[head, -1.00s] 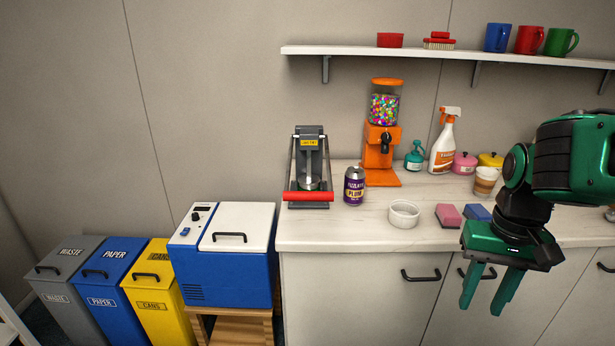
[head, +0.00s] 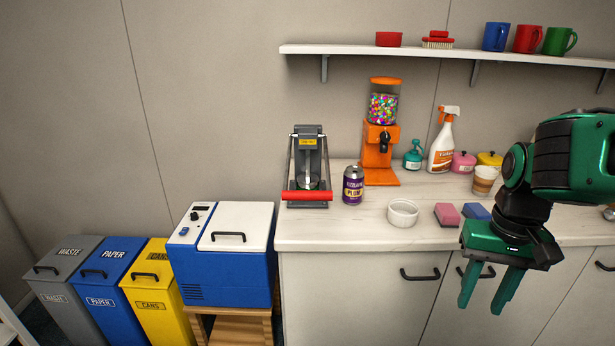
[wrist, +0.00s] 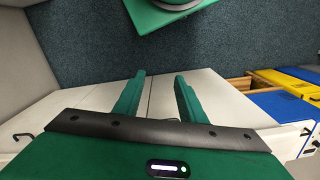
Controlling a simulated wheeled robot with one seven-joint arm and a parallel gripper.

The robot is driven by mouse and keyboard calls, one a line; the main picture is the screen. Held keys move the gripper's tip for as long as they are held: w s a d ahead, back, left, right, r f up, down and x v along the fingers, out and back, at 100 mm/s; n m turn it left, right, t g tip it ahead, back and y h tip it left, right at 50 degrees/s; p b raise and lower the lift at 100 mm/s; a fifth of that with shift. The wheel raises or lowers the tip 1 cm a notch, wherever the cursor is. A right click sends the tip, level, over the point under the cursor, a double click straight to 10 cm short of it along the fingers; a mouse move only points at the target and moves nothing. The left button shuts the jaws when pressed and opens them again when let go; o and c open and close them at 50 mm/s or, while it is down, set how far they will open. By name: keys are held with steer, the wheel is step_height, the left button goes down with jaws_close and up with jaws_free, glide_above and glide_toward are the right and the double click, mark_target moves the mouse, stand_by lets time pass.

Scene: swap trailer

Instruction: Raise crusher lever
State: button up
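The can crusher (head: 308,160) stands at the left end of the counter, a dark grey frame with a yellow label. Its lever has a red handle bar (head: 307,196), which is down at the front, low near the counter top. A purple can (head: 353,186) stands upright just right of the crusher. My gripper (head: 489,301) hangs in front of the counter's cabinets at the right, well away from the crusher. Its two green fingers are apart with nothing between them. The wrist view shows the open fingers (wrist: 157,98) too, with cabinet fronts and floor beyond.
A white bowl (head: 403,213), pink sponge (head: 447,214), orange candy dispenser (head: 380,140) and spray bottle (head: 444,142) stand on the counter right of the can. A blue cooler (head: 190,262) stands left of the counter, with bins (head: 150,300) beyond. A shelf (head: 400,50) runs above.

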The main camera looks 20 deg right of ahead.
steer(key=n+t+y, duration=0.5)
steer(key=n+y, duration=0.8)
steer(key=y, duration=0.4)
glide_toward(287, 196)
steer(key=x, duration=0.4)
steer(key=w+x, duration=0.1)
steer(key=x, duration=0.2)
steer(key=shift+d+f, duration=0.1)
steer(key=shift+f, duration=0.25)
